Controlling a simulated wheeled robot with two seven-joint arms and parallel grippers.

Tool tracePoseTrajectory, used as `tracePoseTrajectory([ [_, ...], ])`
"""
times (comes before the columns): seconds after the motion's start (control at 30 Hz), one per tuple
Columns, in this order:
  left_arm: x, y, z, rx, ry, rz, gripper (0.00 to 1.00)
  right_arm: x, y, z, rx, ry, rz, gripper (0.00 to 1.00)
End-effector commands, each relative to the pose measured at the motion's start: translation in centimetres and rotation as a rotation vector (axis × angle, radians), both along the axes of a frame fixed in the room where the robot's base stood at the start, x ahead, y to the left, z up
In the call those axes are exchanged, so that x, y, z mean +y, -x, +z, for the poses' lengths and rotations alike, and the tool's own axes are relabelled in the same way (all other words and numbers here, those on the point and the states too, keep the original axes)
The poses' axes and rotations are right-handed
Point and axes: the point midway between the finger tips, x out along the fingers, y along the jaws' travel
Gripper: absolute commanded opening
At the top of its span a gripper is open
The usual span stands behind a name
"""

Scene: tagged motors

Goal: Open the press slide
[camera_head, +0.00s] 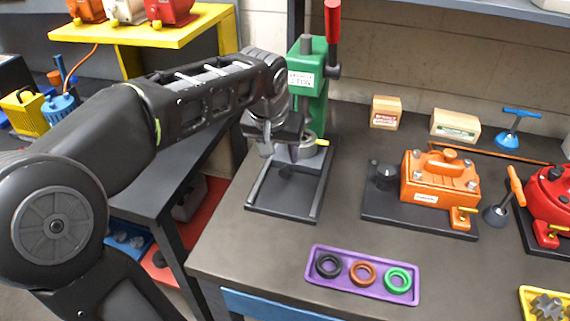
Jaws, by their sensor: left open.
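The green press (318,90) stands at the back of the dark bench, with a red lever (333,40) raised at its right. Its dark base (290,205) runs forward with two rails on either side. A round grey part (308,148) with a yellow tab (322,142) sits under the press head at the back end of the rails. It appears to belong to the slide and is partly hidden by my gripper. My left gripper (280,152) is open, pointing down over the rails just left of the round part. Contact cannot be told. My right gripper is not in view.
Right of the press are an orange motor (428,182) on a dark plate and a red motor (553,195). A purple tray (316,277) with black, brown and green rings lies in front. Small boxes (386,112) stand at the back. Bare bench separates press and orange motor.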

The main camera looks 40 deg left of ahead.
Motion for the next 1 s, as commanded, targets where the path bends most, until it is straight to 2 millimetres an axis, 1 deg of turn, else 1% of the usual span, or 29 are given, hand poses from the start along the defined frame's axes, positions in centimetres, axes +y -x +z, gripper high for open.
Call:
tracePoseTrajectory([
  [0.17, 0.1, -0.3, -0.8, 0.003, 0.001, 0.0, 0.46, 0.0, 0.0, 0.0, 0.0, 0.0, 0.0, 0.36],
  [0.27, 0.2, -0.7, -1.9, 0.003, 0.002, 0.0, 0.46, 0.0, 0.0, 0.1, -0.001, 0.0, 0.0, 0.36],
  [0.5, 0.7, -2.0, -5.4, 0.004, 0.002, -0.001, 0.46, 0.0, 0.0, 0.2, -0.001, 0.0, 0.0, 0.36],
  [0.6, 0.9, -2.5, -6.5, 0.003, 0.002, 0.0, 0.46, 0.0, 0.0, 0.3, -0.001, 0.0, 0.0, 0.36],
  [0.73, 0.9, -2.8, -7.2, 0.001, 0.001, -0.001, 0.46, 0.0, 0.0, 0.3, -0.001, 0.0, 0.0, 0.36],
  [1.0, 1.0, -2.8, -7.3, 0.0, 0.001, 0.0, 0.46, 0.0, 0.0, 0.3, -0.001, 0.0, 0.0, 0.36],
])
